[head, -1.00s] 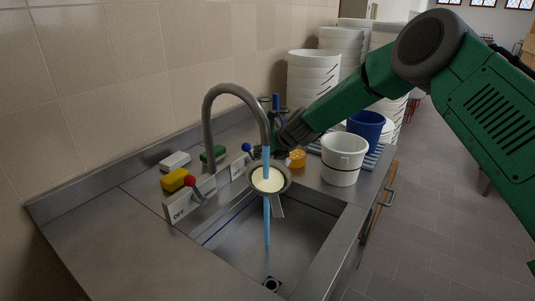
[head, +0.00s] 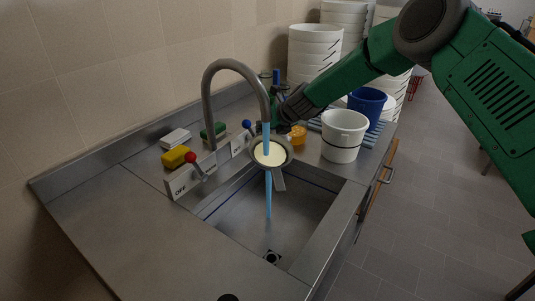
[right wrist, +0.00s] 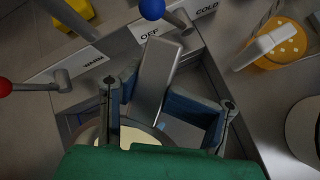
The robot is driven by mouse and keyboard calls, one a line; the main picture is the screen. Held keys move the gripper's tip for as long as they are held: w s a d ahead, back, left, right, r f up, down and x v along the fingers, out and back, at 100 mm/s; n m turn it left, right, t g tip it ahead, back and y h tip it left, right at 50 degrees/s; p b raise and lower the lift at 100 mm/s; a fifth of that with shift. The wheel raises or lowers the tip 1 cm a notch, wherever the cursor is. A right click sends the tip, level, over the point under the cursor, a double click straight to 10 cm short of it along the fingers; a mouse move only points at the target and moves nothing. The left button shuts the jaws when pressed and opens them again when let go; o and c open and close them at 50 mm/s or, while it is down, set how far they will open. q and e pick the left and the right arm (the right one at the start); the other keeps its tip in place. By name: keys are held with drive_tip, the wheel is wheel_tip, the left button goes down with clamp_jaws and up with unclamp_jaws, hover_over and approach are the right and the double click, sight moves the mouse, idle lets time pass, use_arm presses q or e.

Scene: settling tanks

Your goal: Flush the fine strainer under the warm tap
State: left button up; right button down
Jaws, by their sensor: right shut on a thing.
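The fine strainer (head: 269,153), a round grey rim with a cream mesh, is under the tap (head: 208,95), over the sink. A blue stream (head: 268,195) runs from the spout to the strainer and on below it. My right gripper (head: 277,118) is behind the strainer and shut on it. In the right wrist view, a flat grey bar (right wrist: 160,72) shows between the fingers, with part of the cream mesh below. The red-knobbed lever (head: 191,157) and blue-knobbed lever (head: 246,125) stand on labelled plates left of the sink. My left gripper is out of view.
Yellow (head: 176,157), green (head: 213,131) and white (head: 175,138) blocks lie behind the levers. A white bucket (head: 343,140), a blue bucket (head: 367,103) and an orange item (head: 298,135) stand right of the sink. The front left worktop (head: 130,220) is clear.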

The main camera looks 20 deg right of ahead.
sight(281, 154)
drive_tip(key=shift+a, duration=0.1)
drive_tip(key=shift+s+a, duration=0.3)
drive_tip(key=shift+a, duration=0.1)
idle(0.3)
drive_tip(key=shift+s+d, duration=0.35)
drive_tip(key=shift+s, duration=0.15)
drive_tip(key=shift+s+d, duration=0.55)
drive_tip(key=shift+s, duration=0.45)
drive_tip(key=shift+s+d, duration=0.55)
drive_tip(key=shift+s, duration=0.4)
drive_tip(key=shift+s+d, duration=0.55)
drive_tip(key=shift+s, duration=0.45)
